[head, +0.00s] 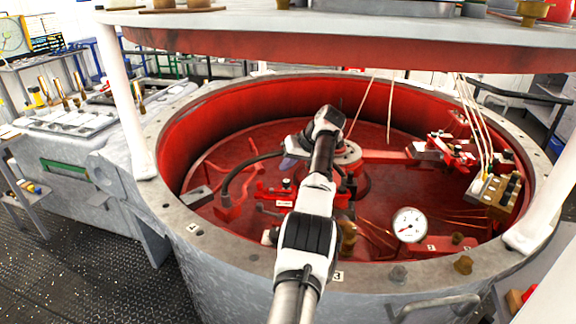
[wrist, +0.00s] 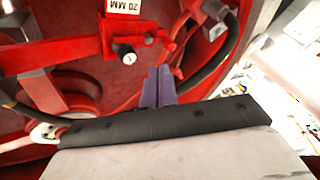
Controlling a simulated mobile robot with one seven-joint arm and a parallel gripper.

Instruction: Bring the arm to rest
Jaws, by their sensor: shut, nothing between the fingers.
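My white and black arm reaches over the near rim of a large round red-lined tub (head: 260,140) in the head view. My gripper (head: 288,162) is inside the tub, near its middle, with only a small purplish part showing beside the wrist. In the wrist view the two purple fingers of my gripper (wrist: 158,87) are together with nothing between them. They point toward red metal parts on the tub floor. A red bracket with a knob (wrist: 125,53) lies just beyond the fingertips, and I cannot tell the exact gap.
A black hose (head: 238,172) curves left of my gripper. A dial gauge (head: 409,225) and a brass block (head: 494,195) stand at the right. A grey shelf (head: 350,22) on white posts hangs above the tub. A label (wrist: 124,6) shows in the wrist view.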

